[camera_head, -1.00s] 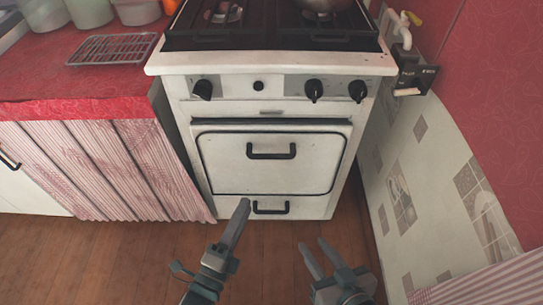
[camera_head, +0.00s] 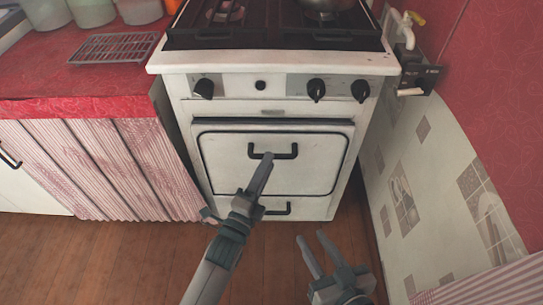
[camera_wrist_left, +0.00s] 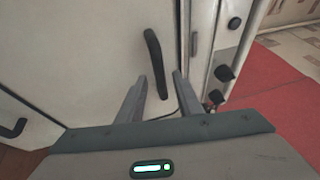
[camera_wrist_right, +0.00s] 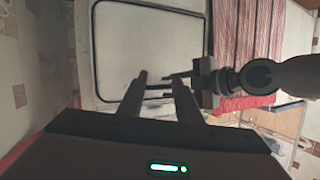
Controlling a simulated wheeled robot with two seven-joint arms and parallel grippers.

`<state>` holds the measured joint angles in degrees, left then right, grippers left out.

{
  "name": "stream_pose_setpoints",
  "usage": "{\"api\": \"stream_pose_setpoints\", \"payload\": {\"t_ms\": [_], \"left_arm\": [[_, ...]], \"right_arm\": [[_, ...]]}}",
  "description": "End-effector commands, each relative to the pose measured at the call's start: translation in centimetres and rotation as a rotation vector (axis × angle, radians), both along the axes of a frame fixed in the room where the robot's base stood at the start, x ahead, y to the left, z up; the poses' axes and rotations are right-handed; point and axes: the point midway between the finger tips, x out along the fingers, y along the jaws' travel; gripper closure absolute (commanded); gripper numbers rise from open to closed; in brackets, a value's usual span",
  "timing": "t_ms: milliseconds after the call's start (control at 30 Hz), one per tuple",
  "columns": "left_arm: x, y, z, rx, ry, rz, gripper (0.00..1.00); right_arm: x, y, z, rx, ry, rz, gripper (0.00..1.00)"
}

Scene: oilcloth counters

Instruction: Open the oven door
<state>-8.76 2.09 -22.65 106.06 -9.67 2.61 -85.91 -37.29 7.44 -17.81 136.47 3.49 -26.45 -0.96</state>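The white oven door (camera_head: 222,165) is shut on the front of the cooker. Its black bar handle (camera_head: 287,154) is near the top of the door; it also shows in the left wrist view (camera_wrist_left: 153,55). My left gripper (camera_head: 266,160) is at the handle in the head view. In the left wrist view my left gripper (camera_wrist_left: 159,78) is open, with the handle's lower end between its fingertips in the picture; I cannot tell whether they touch. My right gripper (camera_head: 312,238) is open and empty, low in front of the cooker. It also shows open in the right wrist view (camera_wrist_right: 161,80).
A lower drawer with its own black handle (camera_head: 278,209) is under the oven door. Black knobs (camera_head: 316,90) line the panel above. A curtained counter (camera_head: 80,165) stands at the left, and a tiled wall (camera_head: 430,170) is close at the right.

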Motion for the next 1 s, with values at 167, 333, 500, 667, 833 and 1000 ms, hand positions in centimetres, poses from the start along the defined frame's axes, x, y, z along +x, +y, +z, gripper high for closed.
{"api": "stream_pose_setpoints", "payload": {"t_ms": [167,333,500,667,833,1000], "left_arm": [[2.2,-1.0,0.4,0.001,-0.001,0.000,0.68],[3.3,-1.4,0.6,0.000,0.000,0.000,0.68],[3.5,-1.5,0.6,0.001,0.001,0.000,0.68],[3.5,-1.5,0.6,0.001,0.001,0.000,0.68],[3.5,-1.5,0.7,0.001,0.000,0.000,1.00],[3.4,-1.5,0.6,0.001,0.000,0.000,1.00]], "right_arm": [[0.3,0.1,0.7,0.011,-0.043,-0.002,0.69],[0.4,0.2,1.2,0.019,-0.069,-0.003,0.69],[0.4,0.2,1.3,0.019,-0.072,-0.003,0.69],[0.4,0.2,1.3,0.019,-0.072,-0.003,0.69],[0.4,0.2,1.3,0.019,-0.071,-0.002,0.69],[0.4,0.2,1.2,0.018,-0.070,-0.002,0.69]]}}
